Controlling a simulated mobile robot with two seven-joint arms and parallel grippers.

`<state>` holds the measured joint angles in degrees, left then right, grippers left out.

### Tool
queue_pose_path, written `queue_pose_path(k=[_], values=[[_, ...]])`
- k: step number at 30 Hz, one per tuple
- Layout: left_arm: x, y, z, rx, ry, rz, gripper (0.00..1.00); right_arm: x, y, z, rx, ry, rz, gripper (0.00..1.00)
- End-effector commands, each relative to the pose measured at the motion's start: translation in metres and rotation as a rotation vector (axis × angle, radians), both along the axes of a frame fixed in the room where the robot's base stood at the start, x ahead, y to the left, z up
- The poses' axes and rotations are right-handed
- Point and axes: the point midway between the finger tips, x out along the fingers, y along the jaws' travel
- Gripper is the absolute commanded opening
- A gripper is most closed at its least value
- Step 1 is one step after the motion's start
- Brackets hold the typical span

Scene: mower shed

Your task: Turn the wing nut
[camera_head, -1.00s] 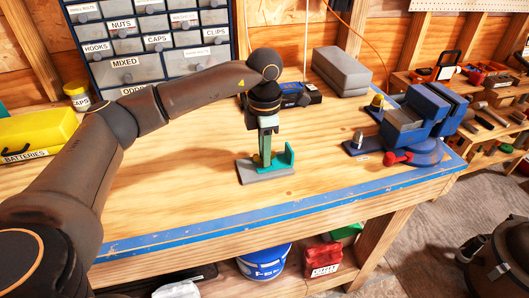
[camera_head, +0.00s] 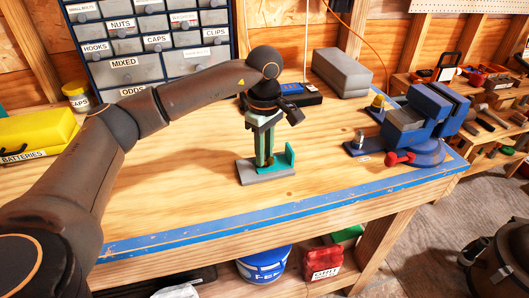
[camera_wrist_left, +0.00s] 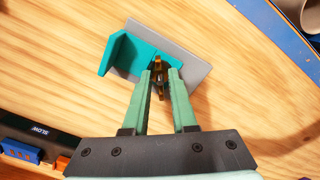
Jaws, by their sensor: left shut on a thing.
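The brass-coloured wing nut (camera_wrist_left: 158,66) shows in the left wrist view between my left gripper's fingertips, above a teal bracket (camera_wrist_left: 122,52) on a grey base plate (camera_wrist_left: 190,68). In the head view the teal bracket (camera_head: 290,157) and grey base (camera_head: 262,175) sit on the bench, and the nut is hidden by the fingers. My left gripper (camera_head: 264,162) points straight down over the fixture. Its green fingers (camera_wrist_left: 162,80) are shut on the wing nut. My right gripper is in neither view.
The wooden workbench (camera_head: 170,200) has a blue front edge. A blue vise (camera_head: 405,128) stands at right, with a grey block (camera_head: 341,72) behind. A black box with a blue display (camera_head: 308,97) is behind my gripper. Bare bench lies left of the fixture.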

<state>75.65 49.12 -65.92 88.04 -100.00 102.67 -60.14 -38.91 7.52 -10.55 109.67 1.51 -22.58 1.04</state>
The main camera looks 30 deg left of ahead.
Motion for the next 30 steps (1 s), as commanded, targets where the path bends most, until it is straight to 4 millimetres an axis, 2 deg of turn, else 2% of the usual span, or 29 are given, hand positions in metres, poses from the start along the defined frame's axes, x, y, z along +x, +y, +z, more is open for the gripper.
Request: queue_pose_path(k=[30], values=[[0.0010, 0.0000, 0.0023, 0.000, -0.006, -0.960, 0.00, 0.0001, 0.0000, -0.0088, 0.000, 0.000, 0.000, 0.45]])
